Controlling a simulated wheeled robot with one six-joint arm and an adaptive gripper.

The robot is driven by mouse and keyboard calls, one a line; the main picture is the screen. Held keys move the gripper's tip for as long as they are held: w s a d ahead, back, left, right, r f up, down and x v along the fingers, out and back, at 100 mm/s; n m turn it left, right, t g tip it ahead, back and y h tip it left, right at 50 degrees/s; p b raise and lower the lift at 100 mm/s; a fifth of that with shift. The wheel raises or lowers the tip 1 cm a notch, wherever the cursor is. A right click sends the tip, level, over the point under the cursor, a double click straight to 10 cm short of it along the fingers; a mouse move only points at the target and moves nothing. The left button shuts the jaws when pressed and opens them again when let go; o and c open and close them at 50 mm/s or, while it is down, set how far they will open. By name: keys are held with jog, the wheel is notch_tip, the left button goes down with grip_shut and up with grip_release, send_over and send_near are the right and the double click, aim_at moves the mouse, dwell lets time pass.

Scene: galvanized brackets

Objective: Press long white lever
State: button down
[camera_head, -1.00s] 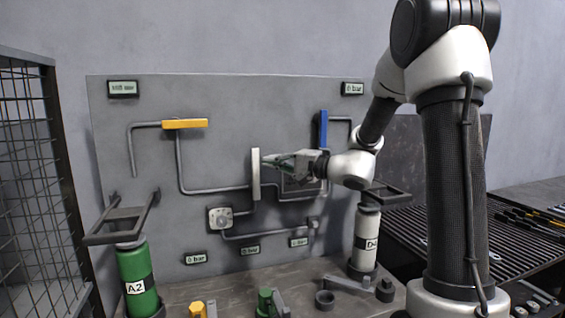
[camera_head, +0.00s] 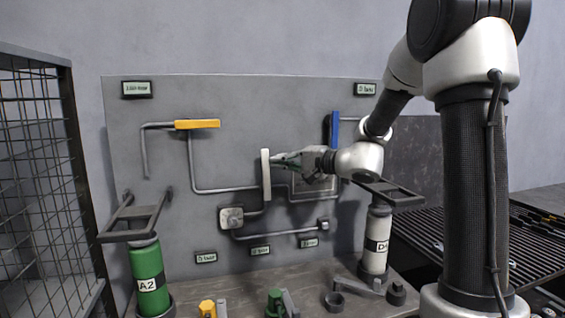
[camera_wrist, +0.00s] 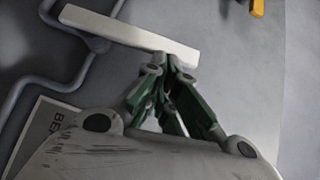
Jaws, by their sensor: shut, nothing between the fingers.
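The long white lever (camera_head: 265,174) stands upright on the grey panel, in front of the pipes. In the wrist view it is a pale bar (camera_wrist: 120,30) running across the upper left. My gripper (camera_head: 275,160) is shut and empty, with its green-sided fingers pointing left at the lever's upper half. In the wrist view the fingertips (camera_wrist: 170,62) are together at the lever's right end and overlap its lower edge. I cannot tell for certain whether they touch it.
A green cylinder (camera_head: 147,262) and a white cylinder (camera_head: 377,240) stand below. A wire cage (camera_head: 35,180) is at the left.

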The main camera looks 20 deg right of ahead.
aim_at(267, 153)
jog(key=a+n+h, duration=0.1)
jog(key=a+r+n+g+h, duration=0.1)
jog(key=a, duration=0.1)
jog(key=shift+a, duration=0.45)
dwell(0.3)
jog(key=shift+r, duration=0.75)
jog(key=shift+d, duration=0.1)
